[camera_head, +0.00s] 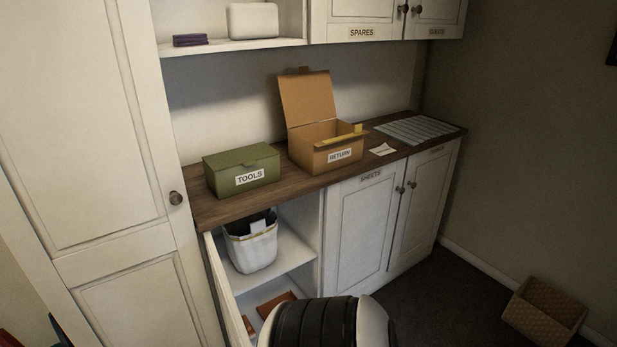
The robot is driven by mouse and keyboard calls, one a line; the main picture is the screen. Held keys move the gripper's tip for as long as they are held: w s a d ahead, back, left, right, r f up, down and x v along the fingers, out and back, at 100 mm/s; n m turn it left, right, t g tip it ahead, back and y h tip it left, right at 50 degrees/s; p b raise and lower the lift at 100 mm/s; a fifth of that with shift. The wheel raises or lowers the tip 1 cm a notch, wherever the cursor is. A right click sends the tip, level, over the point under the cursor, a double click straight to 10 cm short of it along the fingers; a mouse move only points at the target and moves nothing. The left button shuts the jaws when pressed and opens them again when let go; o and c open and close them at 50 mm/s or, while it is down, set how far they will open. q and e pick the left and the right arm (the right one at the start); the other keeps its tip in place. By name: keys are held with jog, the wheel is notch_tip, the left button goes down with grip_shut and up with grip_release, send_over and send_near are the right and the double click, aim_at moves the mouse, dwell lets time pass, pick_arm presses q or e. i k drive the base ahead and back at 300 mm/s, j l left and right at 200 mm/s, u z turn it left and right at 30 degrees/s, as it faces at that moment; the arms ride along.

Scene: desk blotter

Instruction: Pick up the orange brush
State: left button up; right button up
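I cannot make out a clear orange brush. A flat orange-brown piece (276,304) lies on the lower shelf of the open cabinet, and a smaller orange-brown piece (248,326) shows near the open door's edge. I cannot tell whether either is the brush. Neither of my grippers is in view. A black-ribbed, white rounded part at the bottom centre hides some of the lower cabinet.
A white bin (252,247) with a dark liner stands on the cabinet's upper shelf. The cabinet door (226,290) is open. On the counter (215,211) are a closed green TOOLS box (241,171) and an open RETURN box (325,160). A basket (545,312) sits on the floor at right.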

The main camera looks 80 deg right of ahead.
aim_at(252, 332)
jog(key=z, duration=2)
jog(key=u, duration=0.3)
jog(key=l+u, duration=0.35)
jog(key=u, duration=0.15)
jog(key=l+u, duration=0.3)
jog(key=u, duration=0.15)
jog(key=k+l+u, duration=0.15)
jog(key=u, duration=0.35)
jog(key=l, duration=0.1)
